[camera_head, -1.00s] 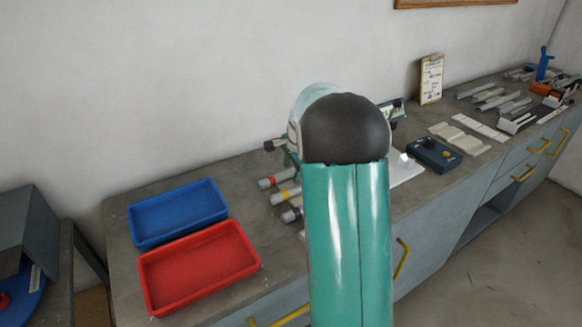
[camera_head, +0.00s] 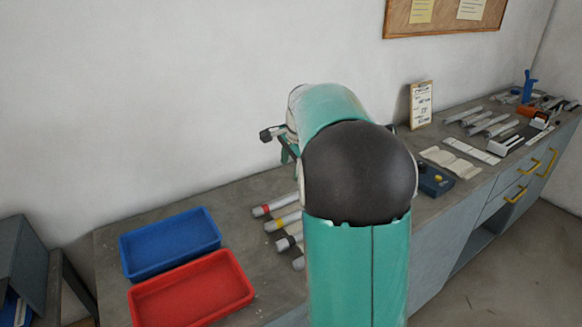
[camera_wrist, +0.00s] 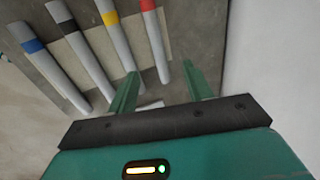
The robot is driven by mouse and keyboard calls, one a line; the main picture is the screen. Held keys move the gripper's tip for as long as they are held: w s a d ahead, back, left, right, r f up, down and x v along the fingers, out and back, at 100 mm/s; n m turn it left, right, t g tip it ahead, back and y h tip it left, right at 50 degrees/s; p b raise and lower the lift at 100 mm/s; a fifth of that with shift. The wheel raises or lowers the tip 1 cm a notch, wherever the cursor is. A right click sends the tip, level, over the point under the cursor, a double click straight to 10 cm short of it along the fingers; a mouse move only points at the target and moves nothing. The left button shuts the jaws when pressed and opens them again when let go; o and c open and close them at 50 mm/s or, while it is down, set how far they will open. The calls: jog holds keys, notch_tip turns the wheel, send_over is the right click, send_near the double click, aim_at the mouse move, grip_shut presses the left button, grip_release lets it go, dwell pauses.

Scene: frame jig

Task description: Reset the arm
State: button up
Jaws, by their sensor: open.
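My gripper (camera_wrist: 160,92) shows in the wrist view with its two green fingers apart and nothing between them. It is above the workbench (camera_head: 225,190), with several banded tubes beyond the fingers. In the head view my arm hides most of the gripper; only a small dark part shows left of the arm. The tubes carry red (camera_wrist: 152,20), yellow (camera_wrist: 114,35), black (camera_wrist: 85,40) and blue (camera_wrist: 50,58) bands. In the head view the red-banded tube (camera_head: 275,206) and others lie left of my arm, partly hidden behind it.
A blue tray (camera_head: 170,243) and a red tray (camera_head: 190,290) stand empty at the bench's left. Right of my arm are a dark blue box (camera_head: 433,180), pale pieces (camera_head: 450,160), a clipboard (camera_head: 420,104) and several metal parts. The wall (camera_head: 200,80) rises close behind the bench.

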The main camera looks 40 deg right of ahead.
dwell(0.3)
jog(key=s+a+r+n+t, duration=0.1)
jog(key=s+a+r+n, duration=0.3)
jog(key=a, duration=0.4)
jog(key=s+a+r+n, duration=0.1)
jog(key=s+a+n, duration=0.4)
jog(key=a, duration=0.4)
jog(key=s+a+f+n, duration=0.2)
jog(key=s+a+n, duration=0.2)
jog(key=s, duration=0.4)
jog(key=s+a+f+n+t, duration=0.1)
jog(key=s+a+f+n, duration=0.1)
jog(key=s+a+n, duration=0.3)
jog(key=s+a, duration=0.2)
jog(key=s, duration=0.1)
jog(key=shift+s+n, duration=0.25)
jog(key=shift+n, duration=0.05)
jog(key=shift+c, duration=0.2)
jog(key=shift+c, duration=1.3)
